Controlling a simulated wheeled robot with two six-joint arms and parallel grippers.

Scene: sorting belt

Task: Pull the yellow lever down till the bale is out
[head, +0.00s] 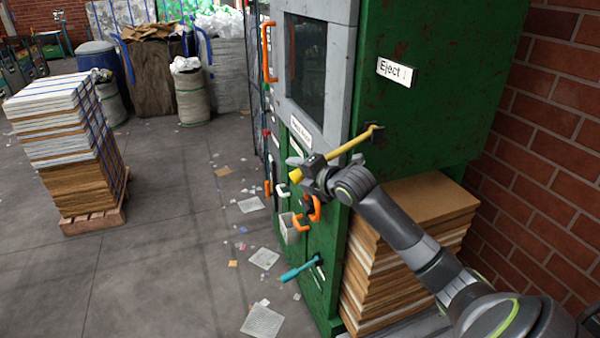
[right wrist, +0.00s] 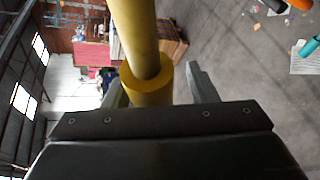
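The yellow lever (head: 345,150) sticks out from a pivot on the green side of the baler (head: 440,50), below a white "Eject" sign with a down arrow (head: 394,72). It slants down to the left to a thicker end. My right gripper (head: 312,170) is at that outer end. In the right wrist view the lever (right wrist: 136,35) passes between the fingers of my right gripper (right wrist: 160,88), with a gap beside the right finger. A layered brown and white stack (head: 400,245) sits under the green overhang; I cannot tell if it is the bale. My left gripper is out of view.
A strapped bale (head: 75,150) stands on a pallet at left. Orange handles (head: 268,52) and a teal lever (head: 300,269) jut from the baler's front. A brick wall (head: 550,130) closes off the right. Scraps litter the mostly open floor; sacks stand behind.

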